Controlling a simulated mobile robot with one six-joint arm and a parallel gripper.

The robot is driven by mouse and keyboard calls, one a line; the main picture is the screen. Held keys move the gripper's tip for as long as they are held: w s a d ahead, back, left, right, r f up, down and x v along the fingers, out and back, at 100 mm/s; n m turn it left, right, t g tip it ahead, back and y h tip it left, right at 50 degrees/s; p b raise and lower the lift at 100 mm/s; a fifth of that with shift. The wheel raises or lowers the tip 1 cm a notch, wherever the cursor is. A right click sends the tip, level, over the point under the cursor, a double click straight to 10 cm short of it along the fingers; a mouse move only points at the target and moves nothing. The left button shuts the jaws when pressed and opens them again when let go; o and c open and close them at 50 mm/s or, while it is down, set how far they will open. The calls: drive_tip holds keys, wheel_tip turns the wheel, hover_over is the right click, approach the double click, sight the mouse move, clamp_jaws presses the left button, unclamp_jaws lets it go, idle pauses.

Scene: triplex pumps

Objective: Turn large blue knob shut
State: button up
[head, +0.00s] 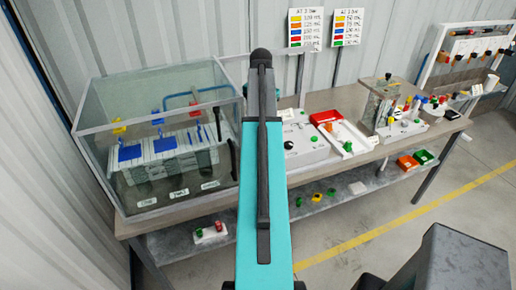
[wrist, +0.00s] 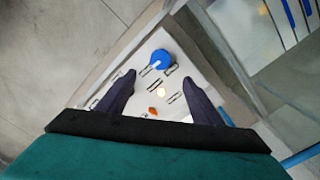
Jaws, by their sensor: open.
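A large blue knob (wrist: 160,59) with a white pointer mark sits on a white panel (wrist: 208,75) in the wrist view. My gripper (wrist: 158,78) is open, with one dark finger on each side of the panel's middle. The knob lies just beyond the fingertips, roughly centred between them, and nothing is held. I cannot tell how far the fingertips are above the panel. In the head view my teal arm blocks the middle, and I cannot make out the blue knob or the gripper there.
A small orange part (wrist: 152,110) and several labels are on the panel. In the head view, a glass tank (head: 102,128) stands left of my arm. The floor (head: 345,213) in front has clear space.

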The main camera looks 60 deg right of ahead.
drive_tip(key=shift+w+f, duration=0.1)
drive_tip(key=shift+f, duration=0.05)
drive_tip(key=shift+f+b, duration=4.3)
drive_tip(key=shift+f, duration=2.45)
drive_tip(key=shift+c, duration=0.5)
drive_tip(key=shift+a, duration=0.1)
drive_tip(key=c, duration=1)
